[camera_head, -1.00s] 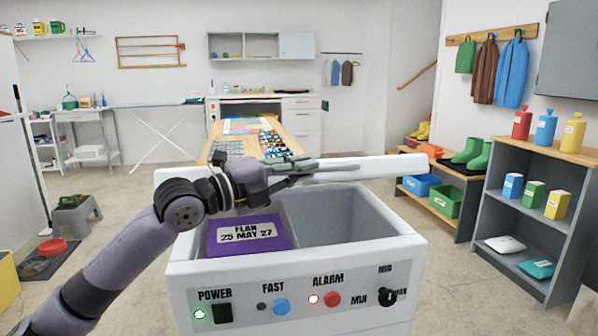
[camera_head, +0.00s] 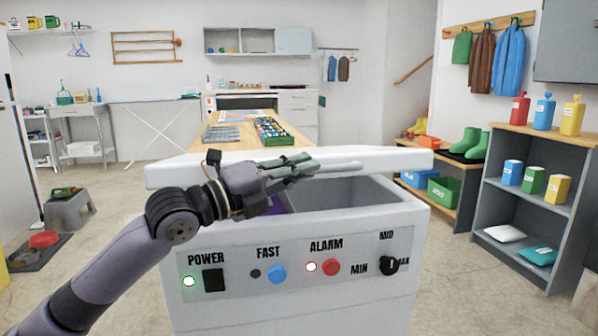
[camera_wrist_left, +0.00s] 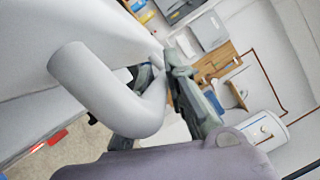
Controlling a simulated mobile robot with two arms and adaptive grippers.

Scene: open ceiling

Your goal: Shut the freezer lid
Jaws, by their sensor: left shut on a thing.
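The white freezer (camera_head: 300,311) stands in front of me, its control panel facing me. Its white lid (camera_head: 395,160) is part open, tilted over the back of the opening, with a gap at the front. My left gripper (camera_head: 300,168) is shut on the lid's pale handle (camera_head: 342,166). In the left wrist view the gripper (camera_wrist_left: 172,85) has its fingers at the far end of the thick white bent handle (camera_wrist_left: 95,85). A purple box (camera_head: 279,205) inside is mostly hidden by my left arm and the lid. My right gripper is out of view.
A grey shelf (camera_head: 530,215) with bottles and a low bench (camera_head: 447,207) with boots are on the right. A grey step stool (camera_head: 70,212) is on the left floor.

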